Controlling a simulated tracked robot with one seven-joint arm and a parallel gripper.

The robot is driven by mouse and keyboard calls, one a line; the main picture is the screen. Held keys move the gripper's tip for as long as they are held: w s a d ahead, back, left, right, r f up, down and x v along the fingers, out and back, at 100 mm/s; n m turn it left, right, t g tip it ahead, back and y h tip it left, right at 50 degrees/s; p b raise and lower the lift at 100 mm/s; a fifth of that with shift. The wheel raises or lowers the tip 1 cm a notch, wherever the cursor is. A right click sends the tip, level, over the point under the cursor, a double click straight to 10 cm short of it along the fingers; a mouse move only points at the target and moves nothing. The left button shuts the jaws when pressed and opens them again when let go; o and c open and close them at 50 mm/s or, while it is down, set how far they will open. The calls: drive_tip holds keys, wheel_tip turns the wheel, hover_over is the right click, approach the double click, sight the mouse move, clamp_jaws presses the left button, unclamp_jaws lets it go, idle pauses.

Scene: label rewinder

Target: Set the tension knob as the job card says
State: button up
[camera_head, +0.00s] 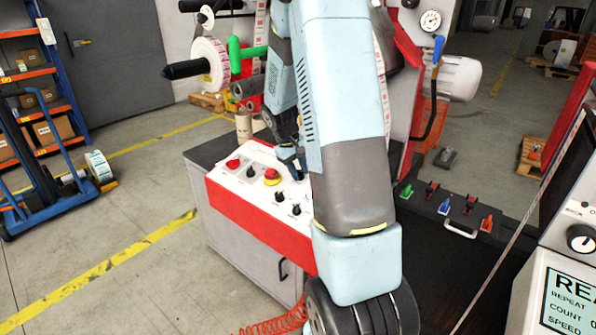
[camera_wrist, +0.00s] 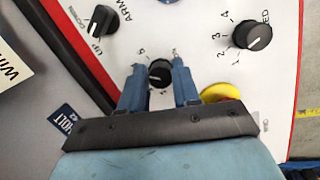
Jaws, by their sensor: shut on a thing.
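In the wrist view, a small black knob (camera_wrist: 159,75) on the white panel sits between the two blue fingers of my gripper (camera_wrist: 158,68), which is shut on its sides. A 5 shows at its upper left and a 4 below it; its name and the rest of its scale are hidden, and I cannot read its pointer surely. In the head view my gripper (camera_head: 291,160) reaches down to the red-edged control panel (camera_head: 240,182), mostly hidden by my arm. No job card is readable; a cropped pale label with "WIN" (camera_wrist: 12,72) shows at the left.
In the wrist view, a speed knob (camera_wrist: 258,37) with a numbered scale is right, an up/down arm knob (camera_wrist: 101,21) upper left, and a yellow-collared button (camera_wrist: 221,93) close right. A display (camera_head: 571,302) stands at the head view's lower right.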

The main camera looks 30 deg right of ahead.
drive_tip(key=shift+s+f, duration=0.15)
drive_tip(key=shift+s, duration=0.05)
drive_tip(key=o, duration=1)
drive_tip(key=shift+w, duration=0.1)
drive_tip(key=shift+w+a+r, duration=0.15)
drive_tip(key=shift+r, duration=0.5)
drive_tip(key=s+v, duration=0.1)
drive_tip(key=v, duration=1.1)
drive_tip(key=shift+w+r, duration=0.25)
drive_tip(key=shift+w, duration=0.3)
drive_tip(key=shift+a, duration=0.15)
